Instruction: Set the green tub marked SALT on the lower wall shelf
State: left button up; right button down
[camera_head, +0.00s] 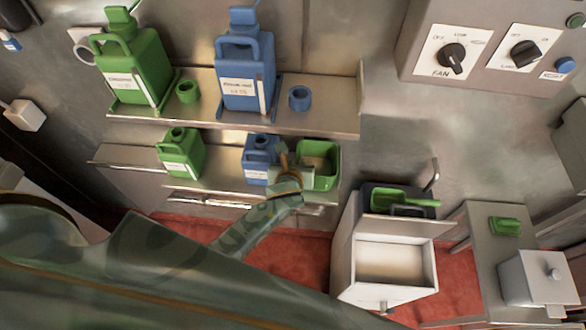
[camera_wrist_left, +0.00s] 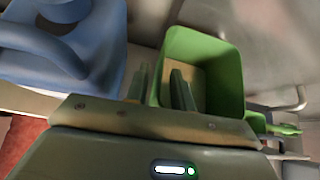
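The green tub (camera_head: 327,178) is open-topped and stands at the right end of the lower wall shelf (camera_head: 215,180), as far as I can tell resting on it. Its SALT mark does not show. In the left wrist view the tub (camera_wrist_left: 225,85) shows a tan inside. My left gripper (camera_head: 287,166) is at the tub's left side. In the wrist view my left gripper's fingers (camera_wrist_left: 162,85) stand apart, one outside and one inside the tub's left wall, with a gap around it. My right gripper is not in view.
A blue canister (camera_head: 257,165) stands close left of the gripper, and a green canister (camera_head: 180,155) farther left. The upper shelf (camera_head: 215,90) holds larger canisters and cups. A white drawer cabinet (camera_head: 345,260) with a green scoop (camera_head: 390,197) stands to the right.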

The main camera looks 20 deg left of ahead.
pick_arm(q)
jog(key=p+v, duration=0.2)
jog(key=v, duration=0.9)
jog(key=shift+p, duration=0.4)
jog(key=shift+s, duration=0.15)
jog(key=s+a+f+n+g+h, duration=0.1)
jog(key=s+f+n+g, duration=0.1)
jog(key=s+f+n, duration=0.6)
jog(key=s+a+f+n+g+h, duration=0.1)
jog(key=s+f+n+g, duration=0.15)
jog(key=f, duration=0.85)
jog(key=s+a+f+n+g, duration=0.2)
jog(key=s+a+f+n, duration=0.2)
jog(key=s+n, duration=0.5)
jog(key=s+a+f+n+g, duration=0.3)
jog(key=s+f+n, duration=0.5)
jog(key=s, duration=0.7)
jog(key=shift+a+f+n+h, duration=0.3)
jog(key=shift+a+n, duration=0.05)
jog(key=shift+n, duration=0.3)
jog(key=shift+s, duration=0.15)
